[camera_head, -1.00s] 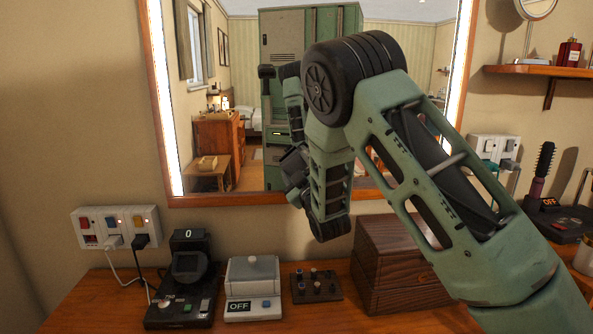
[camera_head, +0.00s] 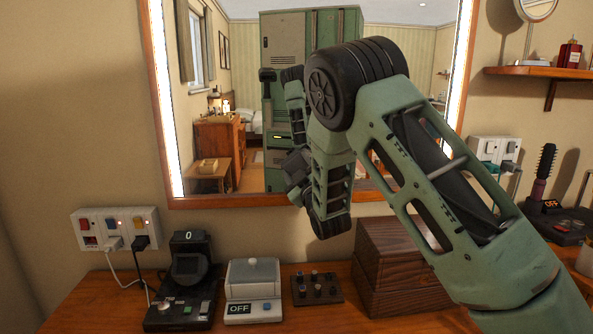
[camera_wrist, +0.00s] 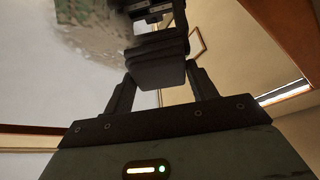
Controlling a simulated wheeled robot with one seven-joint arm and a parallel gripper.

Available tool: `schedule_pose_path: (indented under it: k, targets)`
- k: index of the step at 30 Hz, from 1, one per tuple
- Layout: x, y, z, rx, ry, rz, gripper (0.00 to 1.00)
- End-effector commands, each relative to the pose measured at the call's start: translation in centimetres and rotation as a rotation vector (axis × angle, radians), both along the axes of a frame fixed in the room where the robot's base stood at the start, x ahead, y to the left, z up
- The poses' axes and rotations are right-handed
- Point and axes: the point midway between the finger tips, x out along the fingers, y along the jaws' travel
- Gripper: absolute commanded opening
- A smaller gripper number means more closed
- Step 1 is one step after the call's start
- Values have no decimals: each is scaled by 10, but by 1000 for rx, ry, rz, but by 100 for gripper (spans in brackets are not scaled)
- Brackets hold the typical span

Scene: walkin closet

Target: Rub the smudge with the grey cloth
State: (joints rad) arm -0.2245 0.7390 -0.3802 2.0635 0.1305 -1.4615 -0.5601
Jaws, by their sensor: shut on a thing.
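My gripper (camera_wrist: 160,98) shows in the wrist view with its two dark fingers closed on a dark, blocky thing (camera_wrist: 157,72), which I take to be the folded grey cloth. The mirror (camera_wrist: 40,95) fills the left of that view, close to the held thing. A blurred, mottled green-and-grey patch (camera_wrist: 92,38) on the mirror at upper left looks like the smudge; reflections mix with it. I cannot tell whether the cloth touches the glass. In the head view, my bent arm stands before the mirror (camera_head: 235,60) and hides its right part; cloth and smudge cannot be made out there.
The wooden tabletop (camera_head: 110,300) holds a black device (camera_head: 185,290), a white box marked OFF (camera_head: 252,285), a small knob panel (camera_head: 317,287) and a dark wooden box (camera_head: 395,270). A power strip (camera_head: 115,230) is at left. A shelf (camera_head: 540,72) is at right.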

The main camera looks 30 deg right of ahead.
Motion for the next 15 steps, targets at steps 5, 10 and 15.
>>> schedule_pose_path:
  k: [5,10,15]
  targets:
    - [-6,-13,-2,-1,-1,-3,39]
    - [-12,-26,-1,0,-1,-3,39]
    - [-16,-32,0,0,-1,-1,39]
